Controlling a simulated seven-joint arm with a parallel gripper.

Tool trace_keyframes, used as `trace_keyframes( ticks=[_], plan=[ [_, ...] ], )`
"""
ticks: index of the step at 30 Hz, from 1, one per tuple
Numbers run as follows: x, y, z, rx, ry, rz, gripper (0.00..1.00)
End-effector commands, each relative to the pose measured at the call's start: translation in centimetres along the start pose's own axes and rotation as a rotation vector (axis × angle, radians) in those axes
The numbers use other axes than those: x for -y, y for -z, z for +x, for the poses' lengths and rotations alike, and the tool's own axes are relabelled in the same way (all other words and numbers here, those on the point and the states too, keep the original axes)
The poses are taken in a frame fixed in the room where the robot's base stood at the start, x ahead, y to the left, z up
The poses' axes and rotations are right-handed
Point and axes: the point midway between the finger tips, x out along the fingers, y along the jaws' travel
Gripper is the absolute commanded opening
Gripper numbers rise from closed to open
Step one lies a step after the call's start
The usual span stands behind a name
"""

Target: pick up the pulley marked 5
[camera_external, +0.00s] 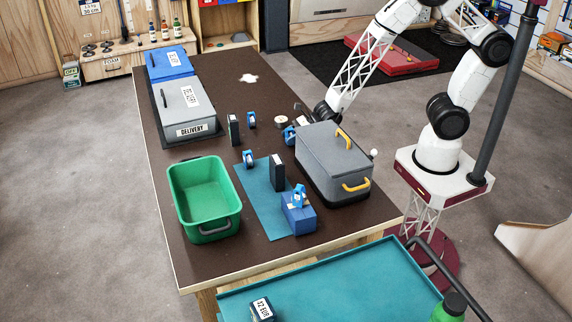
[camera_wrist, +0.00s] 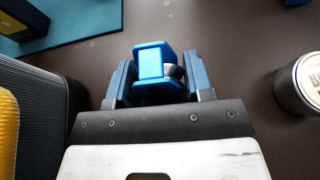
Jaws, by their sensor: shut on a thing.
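In the wrist view a blue pulley (camera_wrist: 151,62) with a grey wheel sits between the two fingers of my gripper (camera_wrist: 156,76), which is shut on it. No number is readable on it. In the external view this blue pulley (camera_external: 289,135) shows at my gripper (camera_external: 297,127), just behind the grey lidded box; the fingers are partly hidden there. Other blue pulleys stand on the table (camera_external: 251,120), on the teal mat (camera_external: 249,158) and on a blue block (camera_external: 298,197). Their markings are too small to read.
The grey box (camera_external: 325,150) with yellow handles stands close to my gripper. A metal cylinder (camera_wrist: 307,84) is at right in the wrist view. Black upright blocks (camera_external: 234,129) (camera_external: 277,172) and a green bin (camera_external: 203,190) stand on the brown table. The table's far part is mostly clear.

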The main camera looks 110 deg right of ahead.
Motion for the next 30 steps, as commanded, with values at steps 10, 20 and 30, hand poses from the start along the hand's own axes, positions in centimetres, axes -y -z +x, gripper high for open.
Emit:
trace_keyframes(
  ticks=[10, 20, 30],
  plan=[
    [0.0, -3.5, -1.4, 0.003, 0.000, -0.002, 0.22],
    [0.0, -7.8, -3.2, 0.002, 0.000, 0.000, 0.22],
    [0.0, -9.0, -3.7, 0.000, -0.001, 0.001, 0.22]
  ],
)
